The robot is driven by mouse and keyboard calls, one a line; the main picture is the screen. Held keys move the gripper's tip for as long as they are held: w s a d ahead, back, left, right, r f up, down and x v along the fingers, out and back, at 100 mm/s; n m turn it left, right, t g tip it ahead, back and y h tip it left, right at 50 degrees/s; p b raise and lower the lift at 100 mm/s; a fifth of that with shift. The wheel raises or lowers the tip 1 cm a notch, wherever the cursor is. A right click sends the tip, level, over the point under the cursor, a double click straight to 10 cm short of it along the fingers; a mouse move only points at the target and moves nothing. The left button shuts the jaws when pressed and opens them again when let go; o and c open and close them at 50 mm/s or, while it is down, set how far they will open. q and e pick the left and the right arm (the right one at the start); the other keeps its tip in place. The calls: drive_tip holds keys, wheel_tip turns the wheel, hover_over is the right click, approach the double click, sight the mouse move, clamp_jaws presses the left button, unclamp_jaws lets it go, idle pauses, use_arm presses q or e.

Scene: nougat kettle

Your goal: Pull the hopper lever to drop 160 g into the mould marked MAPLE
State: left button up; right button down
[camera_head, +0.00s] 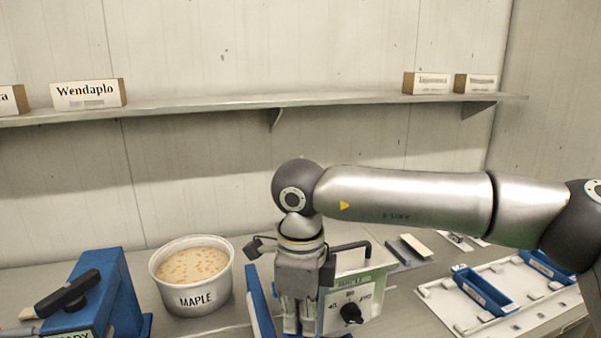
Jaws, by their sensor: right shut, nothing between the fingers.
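My right gripper (299,318) points straight down at the bottom centre, shut and empty, in front of a blue-framed device with a pale panel (338,308) and a black dial (351,313). The gripper and wrist hide part of this device. A black lever (68,294) sits on a blue machine (112,290) at the lower left, well apart from my gripper. The word MAPLE shows on a round white tub (196,301) of beige, nutty mass, left of the gripper. Blue rectangular moulds (483,291) (546,267) lie at the right; I cannot read their marks. My left gripper is not in view.
A white tray (448,317) holds the blue moulds. A dark flat tool with a pale block (416,246) lies behind the device. A wall shelf (200,109) carries labelled boxes. My right forearm crosses above the bench's right side.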

drive_tip(key=shift+r+p, duration=1.25)
drive_tip(key=shift+r, duration=1.4)
